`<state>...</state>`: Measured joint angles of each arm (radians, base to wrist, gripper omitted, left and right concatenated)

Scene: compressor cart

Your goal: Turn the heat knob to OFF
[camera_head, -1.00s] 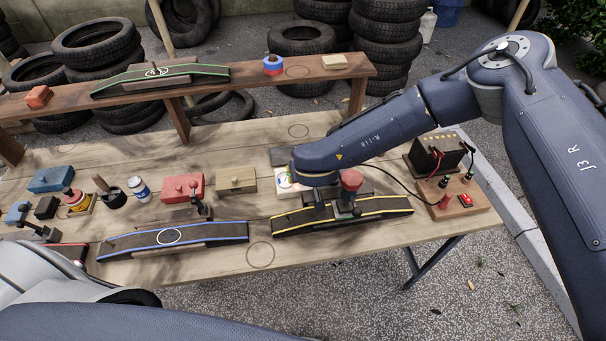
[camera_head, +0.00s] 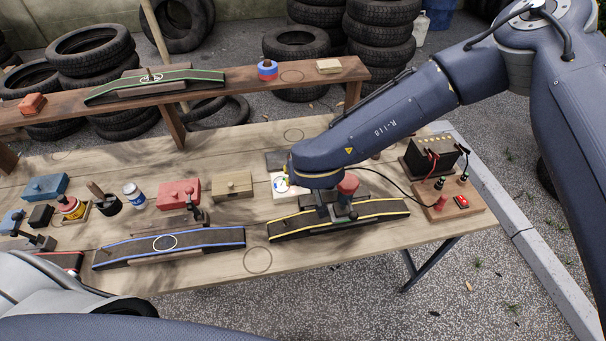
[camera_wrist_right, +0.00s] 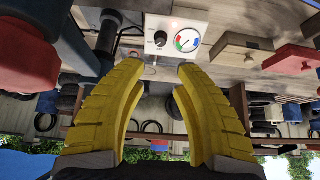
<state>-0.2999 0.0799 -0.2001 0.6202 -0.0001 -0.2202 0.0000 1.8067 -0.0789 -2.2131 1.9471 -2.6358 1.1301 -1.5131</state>
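The heat knob is probably the small black round knob (camera_wrist_right: 160,39) in the right wrist view. It sits on a white panel (camera_wrist_right: 176,22) beside a round dial with coloured sectors (camera_wrist_right: 188,39). Any OFF mark is too small to read. My right gripper (camera_wrist_right: 160,68) has two yellow fingers that stand apart with nothing between them. The knob shows beyond the gap, apart from the fingertips. In the head view the white panel (camera_head: 281,188) is partly covered by my right wrist, which hides the knob. My left gripper is not in view.
A yellow-edged black ramp (camera_head: 375,212) and a red-topped post (camera_head: 348,184) stand close to my right wrist. A battery box (camera_head: 434,155) with cables is to the right. A tan box (camera_head: 232,185) and a red box (camera_head: 178,194) are left of the panel.

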